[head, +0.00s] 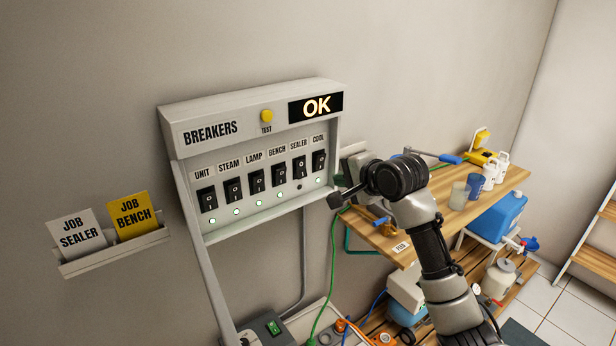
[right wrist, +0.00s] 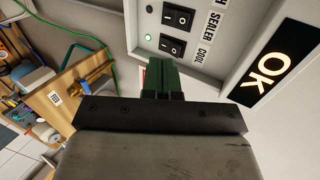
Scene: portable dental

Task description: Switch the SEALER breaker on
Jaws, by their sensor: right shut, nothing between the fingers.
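The grey BREAKERS panel (head: 270,150) hangs on the wall with a row of black rocker switches. The SEALER breaker (head: 299,167) is second from the right, and the small lamp below it is dark; the lamps under the other breakers glow. The SEALER breaker also shows at the top of the right wrist view (right wrist: 179,17), beside the COOL breaker (right wrist: 171,46). My right gripper (head: 337,200) is just right of and below the panel's lower right corner, apart from the SEALER breaker. Its fingers (right wrist: 162,72) are shut and empty, near the COOL side. My left gripper is out of view.
The lit display (head: 316,106) reads OK, beside a yellow TEST button (head: 267,116). A card holder (head: 115,250) at left holds JOB SEALER and JOB BENCH cards. A wooden bench (head: 450,215) with cups and tools stands right, behind my right arm. A green cable (head: 333,270) hangs below the panel.

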